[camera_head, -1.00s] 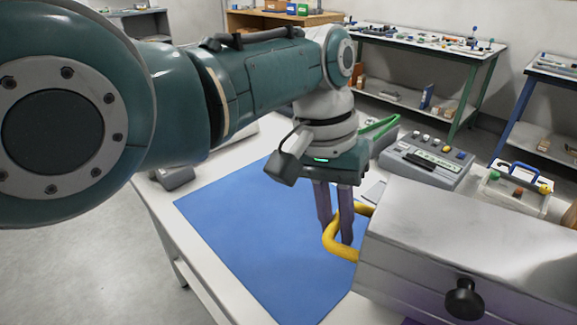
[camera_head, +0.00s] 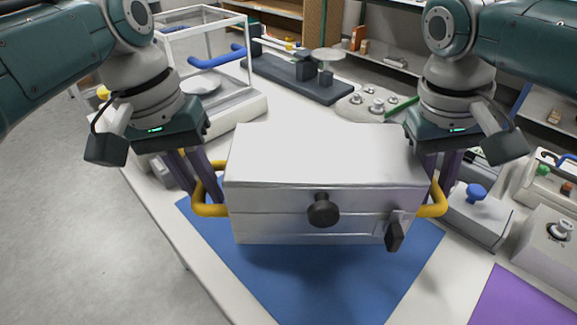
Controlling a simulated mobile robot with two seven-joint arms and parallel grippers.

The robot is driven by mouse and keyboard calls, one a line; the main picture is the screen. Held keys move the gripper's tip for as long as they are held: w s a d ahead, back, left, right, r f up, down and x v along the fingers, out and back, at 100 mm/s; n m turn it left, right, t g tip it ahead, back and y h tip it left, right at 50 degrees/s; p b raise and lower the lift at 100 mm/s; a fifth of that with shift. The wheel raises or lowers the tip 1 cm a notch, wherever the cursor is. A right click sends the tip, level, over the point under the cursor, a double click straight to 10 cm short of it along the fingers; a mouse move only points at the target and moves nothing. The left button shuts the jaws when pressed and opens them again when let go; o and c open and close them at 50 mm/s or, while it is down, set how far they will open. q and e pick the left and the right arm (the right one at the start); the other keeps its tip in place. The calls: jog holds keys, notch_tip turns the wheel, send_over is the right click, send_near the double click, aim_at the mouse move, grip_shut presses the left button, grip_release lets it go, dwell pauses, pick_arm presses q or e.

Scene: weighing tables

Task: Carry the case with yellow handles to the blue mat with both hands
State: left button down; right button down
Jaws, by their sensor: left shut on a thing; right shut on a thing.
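The silver case (camera_head: 322,160) with yellow handles is in the middle of the head view, roughly level, with a black knob and a black latch on its front. My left gripper (camera_head: 203,188) is shut on its left yellow handle (camera_head: 211,210). My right gripper (camera_head: 438,185) is shut on its right yellow handle (camera_head: 434,208). The blue mat (camera_head: 310,285) lies on the white table under and in front of the case. The case casts a shadow on the mat and appears held above it. The case hides the back of the mat.
A glass-sided balance (camera_head: 205,75) with a blue handle stands behind left. A dark bench scale (camera_head: 300,78) is behind the case. Grey devices (camera_head: 480,212) stand close on the right. A purple mat (camera_head: 515,300) lies at front right. The table's left edge is near.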

jog(key=shift+d, duration=0.15)
pick_arm(q)
jog(key=shift+f, duration=0.15)
pick_arm(e)
jog(key=shift+f, duration=0.15)
